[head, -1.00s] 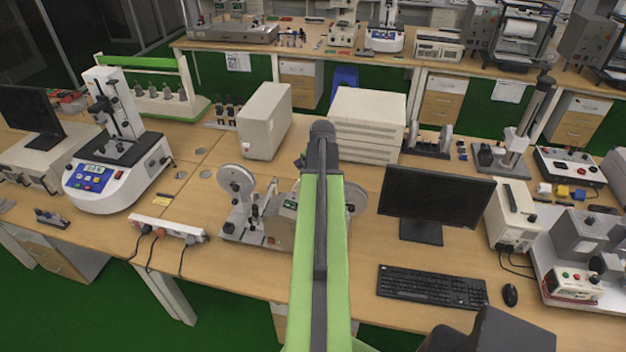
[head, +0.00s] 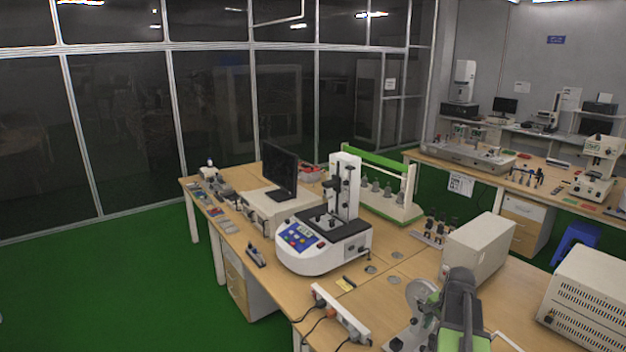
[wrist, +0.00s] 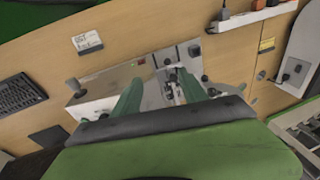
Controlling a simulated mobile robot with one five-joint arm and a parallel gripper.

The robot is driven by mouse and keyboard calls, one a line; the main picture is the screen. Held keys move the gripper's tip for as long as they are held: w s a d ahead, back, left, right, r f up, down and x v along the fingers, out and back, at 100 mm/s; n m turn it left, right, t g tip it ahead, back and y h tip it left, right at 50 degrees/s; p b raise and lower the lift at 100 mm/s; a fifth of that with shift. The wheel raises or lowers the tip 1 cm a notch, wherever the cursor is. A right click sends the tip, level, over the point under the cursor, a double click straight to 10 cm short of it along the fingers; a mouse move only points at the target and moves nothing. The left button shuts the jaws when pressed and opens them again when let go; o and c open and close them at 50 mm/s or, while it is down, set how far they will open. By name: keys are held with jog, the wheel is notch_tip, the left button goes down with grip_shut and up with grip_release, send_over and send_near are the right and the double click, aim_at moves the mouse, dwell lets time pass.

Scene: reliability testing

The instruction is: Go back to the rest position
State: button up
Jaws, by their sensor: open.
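My gripper (wrist: 160,80) shows in the wrist view with its two green fingers spread apart. Nothing is held between them. Beyond the fingertips is a grey metal test device (wrist: 168,75) on the wooden bench, seen from above; I cannot tell whether the fingers touch it. In the head view my green and dark arm rises at the bottom right, and the gripper itself is hidden there. Part of the device with a round wheel (head: 422,298) shows just left of my arm.
A white tester with a blue panel (head: 322,240), a monitor (head: 280,171), a power strip (head: 341,312) and a beige box (head: 478,250) stand on the bench. A second bench (head: 480,170) is behind. Green floor (head: 110,270) is free at the left.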

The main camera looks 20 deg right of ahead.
jog(key=w+a+f+n+b, duration=0.2)
jog(key=w+a+f+b, duration=0.15)
jog(key=a, duration=0.55)
jog(key=w+a+f+n+y+b, duration=0.15)
jog(key=a+f, duration=0.25)
jog(key=a, duration=0.6)
jog(key=w+a+f+n+h+b, duration=0.1)
jog(key=w+a+f+n+b, duration=0.2)
jog(key=a, duration=0.6)
jog(key=s+a+f+n+g+b, duration=0.1)
jog(key=s+a+f+n+b, duration=0.1)
jog(key=a, duration=0.5)
jog(key=s+a+f+n+g+b, duration=0.1)
jog(key=s+a+f+n+b, duration=0.1)
jog(key=s+a+n, duration=0.2)
jog(key=a+n, duration=0.2)
jog(key=shift+a, duration=0.35)
jog(key=shift+n, duration=0.25)
jog(key=shift+c, duration=0.4)
